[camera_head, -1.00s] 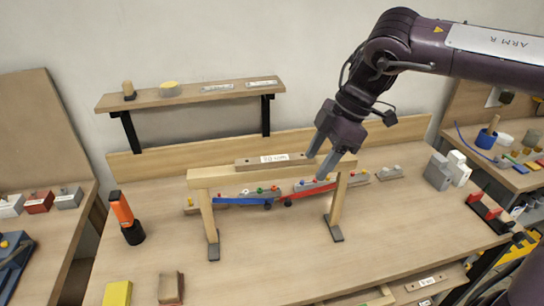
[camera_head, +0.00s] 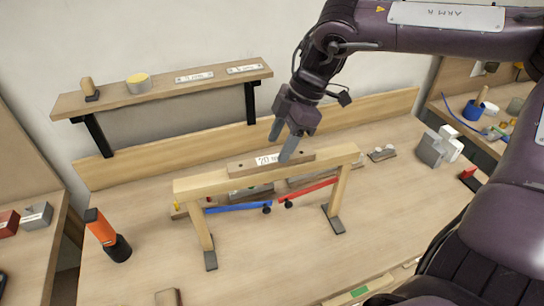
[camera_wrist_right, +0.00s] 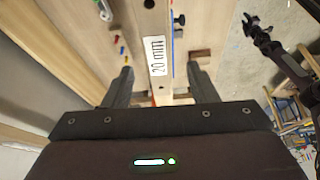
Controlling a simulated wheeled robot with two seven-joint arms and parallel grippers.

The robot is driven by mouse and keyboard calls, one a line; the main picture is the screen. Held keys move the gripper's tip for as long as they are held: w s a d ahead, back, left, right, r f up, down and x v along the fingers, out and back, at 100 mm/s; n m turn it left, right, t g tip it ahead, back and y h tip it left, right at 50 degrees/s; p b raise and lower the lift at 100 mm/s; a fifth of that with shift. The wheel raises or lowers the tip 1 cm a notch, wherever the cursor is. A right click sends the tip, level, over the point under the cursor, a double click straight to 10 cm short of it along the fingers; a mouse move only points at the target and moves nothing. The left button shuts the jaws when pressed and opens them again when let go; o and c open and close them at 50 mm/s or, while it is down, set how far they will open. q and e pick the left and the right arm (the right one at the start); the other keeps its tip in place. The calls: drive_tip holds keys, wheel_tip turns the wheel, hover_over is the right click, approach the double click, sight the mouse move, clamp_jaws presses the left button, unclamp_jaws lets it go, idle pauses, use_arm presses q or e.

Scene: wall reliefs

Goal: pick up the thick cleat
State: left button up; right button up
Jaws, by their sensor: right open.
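The thick cleat (camera_head: 258,162) is a brownish wooden bar with a white label. In the right wrist view the cleat (camera_wrist_right: 157,57) reads "20 mm" and runs lengthwise between my fingers. My right gripper (camera_head: 282,143) is open at the cleat, with one finger behind it and one in front. The right wrist view shows the gripper (camera_wrist_right: 160,88) with a gap on both sides of the cleat. I cannot tell how deep the fingertips reach. My left gripper is not in view.
A wall shelf (camera_head: 160,100) with labelled bars stands at the back left. An orange-and-black tool (camera_head: 105,233) stands left of the stand. Blue (camera_head: 238,207) and red (camera_head: 312,190) strips show under the beam. Grey blocks (camera_head: 433,149) stand to the right. The front bench is mostly clear.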

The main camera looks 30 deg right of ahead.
sight(272, 159)
drive_tip(key=p+x, duration=0.1)
drive_tip(key=x, duration=0.2)
drive_tip(key=shift+w+d+f, duration=0.1)
drive_tip(key=shift+w+f, duration=0.1)
drive_tip(key=shift+f, duration=0.05)
drive_tip(key=shift+w+f, duration=0.1)
drive_tip(key=shift+f, duration=0.1)
drive_tip(key=c, duration=1)
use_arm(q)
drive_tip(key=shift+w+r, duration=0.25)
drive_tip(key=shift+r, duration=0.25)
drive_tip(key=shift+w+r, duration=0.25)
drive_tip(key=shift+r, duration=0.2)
use_arm(e)
clamp_jaws()
drive_tip(key=shift+r, duration=0.1)
